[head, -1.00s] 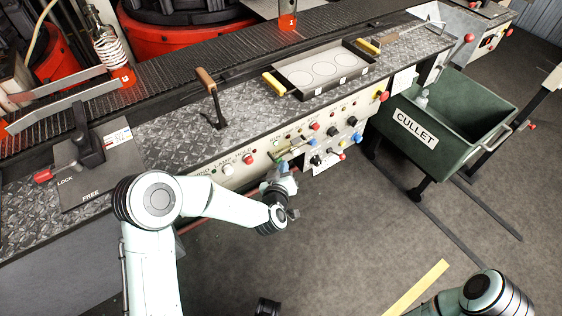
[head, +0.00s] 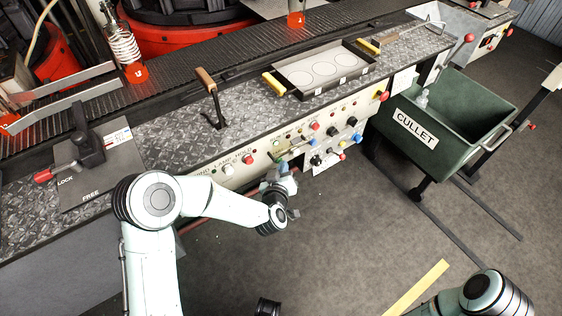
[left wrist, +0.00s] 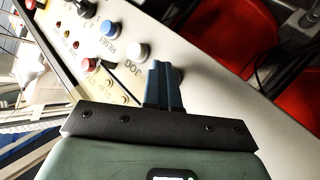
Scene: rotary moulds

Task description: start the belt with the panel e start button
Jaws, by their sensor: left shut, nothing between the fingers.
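The front control panel (head: 262,153) runs along the machine's front edge, with several coloured buttons and knobs. My left gripper (head: 281,172) is shut and empty at this panel, near its lower middle. I cannot read a start label.
A dark belt (head: 205,62) behind the panel carries orange-red pieces (head: 135,75). A wooden-handled lever (head: 210,95) and a tray with yellow handles (head: 318,70) are on the bench. A green CULLET bin (head: 455,110) stands right. The floor in front is mostly clear.

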